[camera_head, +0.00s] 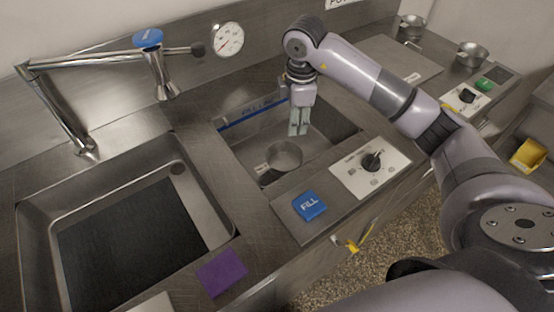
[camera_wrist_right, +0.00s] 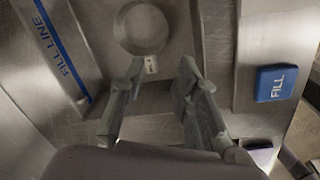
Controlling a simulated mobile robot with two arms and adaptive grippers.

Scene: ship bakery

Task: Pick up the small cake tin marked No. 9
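A small round metal tin (camera_head: 285,154) stands in the basin with the fill line, near its front side. A small pale tag (camera_head: 262,168) sits beside it; its marking is too small to read. In the right wrist view the tin (camera_wrist_right: 142,28) lies beyond the fingertips, with the tag (camera_wrist_right: 151,66) near its rim. My right gripper (camera_head: 299,132) hangs fingers down over the basin, above and slightly behind the tin. In the wrist view its fingers (camera_wrist_right: 162,65) are apart with nothing between them. My left gripper is not in view.
Two more metal tins (camera_head: 411,26) (camera_head: 471,53) stand on the counter at the back right. A blue FILL block (camera_head: 309,206) and a knob panel (camera_head: 371,166) lie in front of the basin.

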